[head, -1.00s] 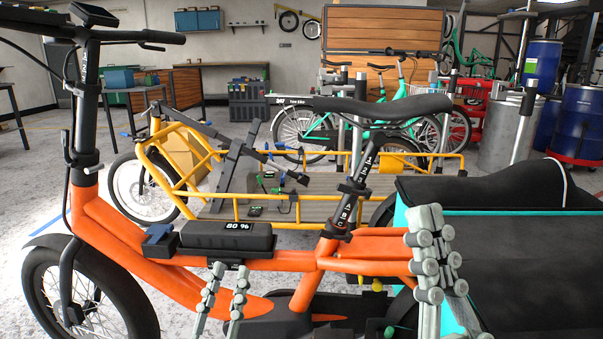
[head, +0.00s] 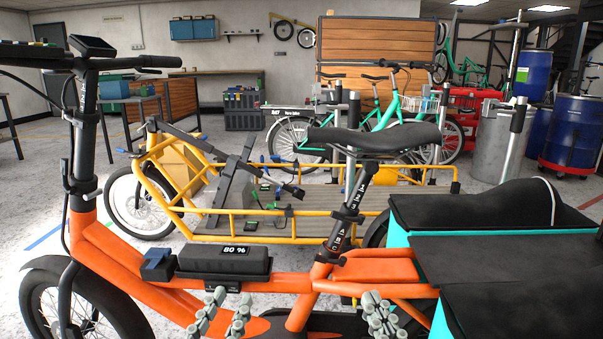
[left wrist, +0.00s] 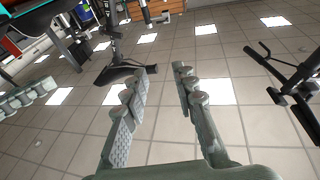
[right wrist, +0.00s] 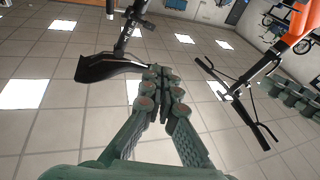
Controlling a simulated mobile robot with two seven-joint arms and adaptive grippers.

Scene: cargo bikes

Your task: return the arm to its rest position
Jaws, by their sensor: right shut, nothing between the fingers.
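My left gripper (head: 223,312) shows low in the head view, just in front of the orange bike frame (head: 335,280). Its fingers point up and stand apart with nothing between them, as the left wrist view (left wrist: 165,75) also shows. My right gripper (head: 379,314) is at the lower edge of the head view, to the right of the left one, also pointing up. In the right wrist view (right wrist: 161,78) its fingertips are together and hold nothing. The lower arms are out of the head view.
The orange bike with a black battery (head: 224,261), black saddle (head: 375,138) and teal-sided cargo box (head: 428,252) stands close in front. A yellow cargo bike (head: 270,239) is behind it.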

